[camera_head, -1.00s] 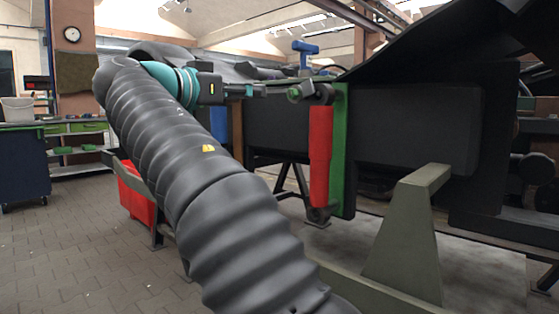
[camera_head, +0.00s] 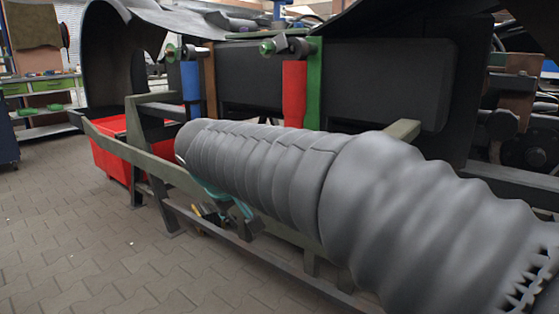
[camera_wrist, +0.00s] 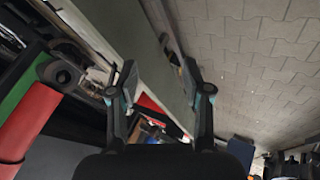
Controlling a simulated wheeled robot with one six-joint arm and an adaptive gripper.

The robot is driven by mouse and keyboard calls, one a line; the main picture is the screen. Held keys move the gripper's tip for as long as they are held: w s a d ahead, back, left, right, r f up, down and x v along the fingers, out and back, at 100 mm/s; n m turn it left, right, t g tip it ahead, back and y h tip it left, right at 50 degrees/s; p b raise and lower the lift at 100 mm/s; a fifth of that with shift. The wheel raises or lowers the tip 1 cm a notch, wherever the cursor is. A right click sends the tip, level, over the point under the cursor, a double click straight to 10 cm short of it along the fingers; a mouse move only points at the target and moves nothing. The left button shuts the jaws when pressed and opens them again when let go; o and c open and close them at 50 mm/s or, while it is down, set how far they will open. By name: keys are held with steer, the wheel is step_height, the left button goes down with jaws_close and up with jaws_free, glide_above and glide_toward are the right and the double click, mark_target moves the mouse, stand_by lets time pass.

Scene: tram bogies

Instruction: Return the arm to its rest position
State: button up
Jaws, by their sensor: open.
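My arm, in its grey ribbed sleeve, lies low across the head view from the lower right to the middle. Teal parts of my wrist show beneath its far end. My gripper (camera_wrist: 157,80) shows in the wrist view with its two fingers apart and nothing between them. In the head view the fingers are mostly hidden behind the sleeve and cannot be made out clearly. A red cylinder (camera_head: 294,93) beside a green upright bar (camera_head: 315,85) stands behind my arm on the bogie, its lower end hidden. Both also show at the left of the wrist view.
A grey-green frame rail (camera_head: 130,148) runs close beside my arm. A red bin (camera_head: 112,165) stands behind it at the left. A blue cylinder (camera_head: 191,84) hangs on the bogie. Paved floor (camera_head: 70,240) at the left front is clear.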

steer(key=s+d+f+m+g+y+p, duration=0.15)
steer(key=s+d+f, duration=0.25)
steer(key=s+d, duration=0.55)
steer(key=s+d+f+m+g+y+p, duration=0.1)
steer(key=s+d+f+m+p, duration=0.3)
steer(key=s+d, duration=0.5)
steer(key=s+d+r+m+p, duration=0.1)
steer(key=s+d+r+m, duration=0.1)
steer(key=s+d, duration=0.2)
steer(key=shift+s+d+r+t+h, duration=0.2)
steer(key=shift+s+d+t+h, duration=0.15)
steer(key=shift+d+t+h, duration=0.15)
